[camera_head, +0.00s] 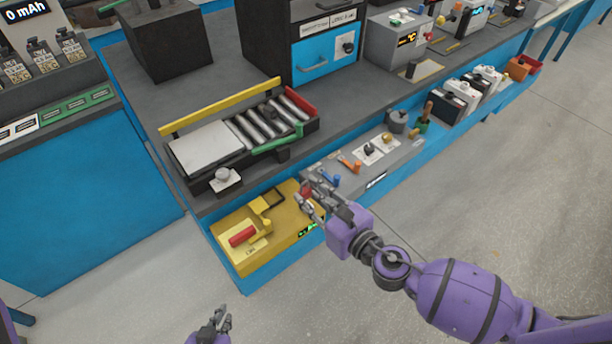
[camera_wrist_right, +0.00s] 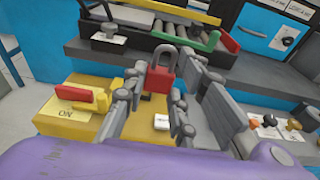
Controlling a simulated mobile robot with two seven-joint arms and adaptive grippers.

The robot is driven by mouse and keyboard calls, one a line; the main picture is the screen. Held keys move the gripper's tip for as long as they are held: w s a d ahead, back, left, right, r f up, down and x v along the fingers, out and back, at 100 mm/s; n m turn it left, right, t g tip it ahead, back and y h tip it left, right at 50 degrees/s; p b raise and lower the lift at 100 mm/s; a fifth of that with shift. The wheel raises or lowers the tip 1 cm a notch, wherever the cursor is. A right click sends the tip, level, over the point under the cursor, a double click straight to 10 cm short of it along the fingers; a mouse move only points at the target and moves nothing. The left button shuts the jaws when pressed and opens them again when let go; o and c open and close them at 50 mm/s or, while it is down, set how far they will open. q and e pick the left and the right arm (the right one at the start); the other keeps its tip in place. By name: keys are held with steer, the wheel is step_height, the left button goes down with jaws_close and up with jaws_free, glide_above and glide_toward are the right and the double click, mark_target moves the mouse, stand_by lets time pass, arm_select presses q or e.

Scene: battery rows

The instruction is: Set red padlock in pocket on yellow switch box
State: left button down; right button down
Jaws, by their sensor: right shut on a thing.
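The red padlock (camera_wrist_right: 160,78) with a grey shackle is upright between the fingers of my right gripper (camera_wrist_right: 162,95) in the right wrist view. In the head view my right gripper (camera_head: 318,195) is above the right part of the yellow switch box, and the padlock shows as a small red patch (camera_head: 306,192), mostly hidden by the fingers. The yellow switch box (camera_head: 280,254) is on the lower blue shelf; it has a red-gripped yellow lever (camera_head: 243,236) at its left. The pocket cannot be clearly made out. My left gripper (camera_head: 217,322) is at the bottom edge, away from everything, its jaws unclear.
A roller conveyor (camera_head: 262,130) with a grey plate stands on the bench behind the box. A grey panel (camera_head: 340,183) with blue and orange valve handles lies right of the box. Black-and-white batteries (camera_head: 456,98) stand further right. Floor in front is clear.

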steer(key=shift+s+d+r, duration=0.1)
steer(key=shift+s+r, duration=0.1)
steer(key=shift+s, duration=0.05)
steer(key=shift+w+d+r+h, duration=0.2)
steer(key=shift+d+h, duration=0.1)
steer(key=w+d+r+m+t+h, duration=0.1)
steer(key=d+r+m+t+h, duration=0.15)
steer(key=r, duration=0.55)
steer(key=s+d+r+m+h, duration=0.2)
steer(key=d+h, duration=0.1)
steer(key=d, duration=0.2)
steer(key=s+d+r+m+h, duration=0.2)
steer(key=s+d+h, duration=0.1)
steer(key=d, duration=0.2)
steer(key=shift+s+d+r+m, duration=0.25)
steer(key=shift+d+m, duration=0.1)
steer(key=shift+r+t+h, duration=0.1)
steer(key=shift+t+h, duration=0.15)
steer(key=shift+t, duration=0.1)
